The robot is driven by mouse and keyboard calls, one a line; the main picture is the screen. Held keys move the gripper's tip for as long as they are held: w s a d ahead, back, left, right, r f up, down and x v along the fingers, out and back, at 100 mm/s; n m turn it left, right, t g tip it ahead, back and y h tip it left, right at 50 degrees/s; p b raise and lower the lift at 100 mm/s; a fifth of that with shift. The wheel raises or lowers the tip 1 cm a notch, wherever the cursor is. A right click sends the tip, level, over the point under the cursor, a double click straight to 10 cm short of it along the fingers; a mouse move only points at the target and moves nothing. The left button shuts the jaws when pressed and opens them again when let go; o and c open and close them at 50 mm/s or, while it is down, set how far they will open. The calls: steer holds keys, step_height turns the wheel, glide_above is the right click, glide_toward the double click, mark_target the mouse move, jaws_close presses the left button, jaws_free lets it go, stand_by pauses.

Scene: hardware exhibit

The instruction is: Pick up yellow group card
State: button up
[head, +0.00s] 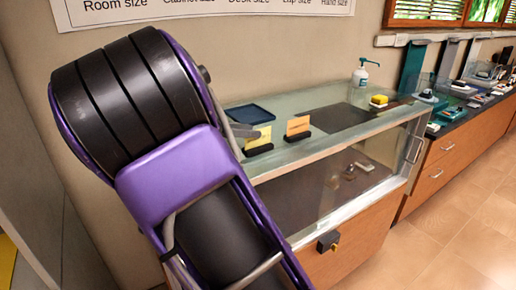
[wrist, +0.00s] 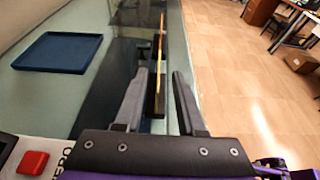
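A yellow card (head: 264,136) stands upright in a black holder (head: 259,150) on the glass display case. A more orange card (head: 298,126) stands in another black holder to its right. The writing on both is too small to read. My gripper (wrist: 161,74) is open, its two grey fingers apart. I cannot tell whether both cards line up there. In the head view my purple arm hides most of the gripper; a grey finger shows just left of the yellow card.
A dark blue tray (wrist: 60,51) lies on the case, left of the fingers in the wrist view. Open tiled floor (wrist: 245,80) lies right of the case.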

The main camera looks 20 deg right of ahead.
mark_target(258, 141)
steer(key=x, duration=0.4)
steer(key=shift+w+a, duration=0.1)
jaws_close()
stand_by(1.3)
